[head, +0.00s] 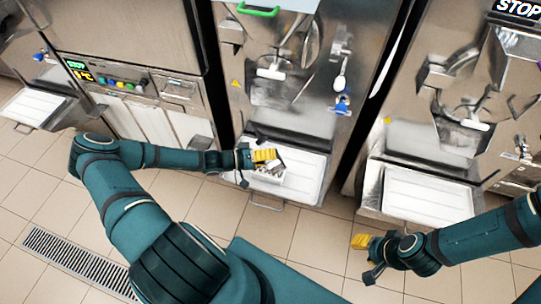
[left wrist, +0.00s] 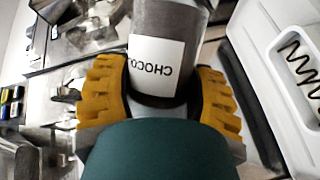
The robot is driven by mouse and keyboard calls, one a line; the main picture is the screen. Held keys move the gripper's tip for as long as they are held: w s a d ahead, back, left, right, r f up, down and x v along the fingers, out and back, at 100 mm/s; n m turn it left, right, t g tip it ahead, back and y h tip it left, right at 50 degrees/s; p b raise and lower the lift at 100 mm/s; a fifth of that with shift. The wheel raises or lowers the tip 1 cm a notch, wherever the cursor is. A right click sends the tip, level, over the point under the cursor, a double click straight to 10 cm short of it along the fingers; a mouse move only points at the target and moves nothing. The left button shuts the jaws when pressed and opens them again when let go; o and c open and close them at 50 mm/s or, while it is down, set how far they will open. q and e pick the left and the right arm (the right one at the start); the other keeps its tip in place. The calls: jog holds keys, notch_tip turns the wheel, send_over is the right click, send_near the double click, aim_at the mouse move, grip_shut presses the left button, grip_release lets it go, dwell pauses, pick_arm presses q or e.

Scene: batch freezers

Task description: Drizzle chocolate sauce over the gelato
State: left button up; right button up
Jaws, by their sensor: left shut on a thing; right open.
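My left gripper (head: 258,157) is over a white tub (head: 268,177) on the tray of the middle freezer. In the left wrist view, its yellow fingers (left wrist: 160,100) are shut around a grey cylindrical container (left wrist: 170,20). The container's white label (left wrist: 156,66) reads "CHOCO" upside down, with the rest hidden. At the right of that view, a white surface inside a pale rim carries a dark zigzag line (left wrist: 300,70); I cannot tell for sure whether this is sauce on the gelato. My right gripper (head: 364,245) is open and empty, low in front of the right freezer.
The middle freezer's white drip tray (head: 307,175) has bare room right of the tub. Another white tray (head: 428,195) juts from the right freezer, near my right arm. A third tray (head: 32,106) is at far left. The tiled floor has a drain grate (head: 80,262).

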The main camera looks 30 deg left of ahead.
pick_arm(q)
jog(key=shift+r, duration=0.25)
jog(key=shift+m+p, duration=0.3)
jog(key=shift+r+m+y+p, duration=0.95)
jog(key=shift+m+p, duration=0.25)
jog(key=shift+p, duration=0.7)
jog(key=shift+r+m, duration=0.25)
jog(key=shift+m, duration=0.25)
jog(key=shift+y, duration=0.25)
jog(key=r+m+y, duration=0.1)
jog(key=m, duration=0.2)
jog(key=shift+r+y, duration=0.1)
jog(key=shift+y, duration=0.3)
jog(key=shift+r+m+t+y+b, duration=0.2)
jog(key=shift+m+y+b, duration=0.15)
jog(key=shift+m, duration=0.2)
jog(key=shift+r+m+t+y+b, duration=0.1)
jog(key=shift+m+t+y+b, duration=0.2)
jog(key=shift+m, duration=0.25)
jog(key=shift+r+y, duration=0.1)
jog(key=shift+y, duration=0.15)
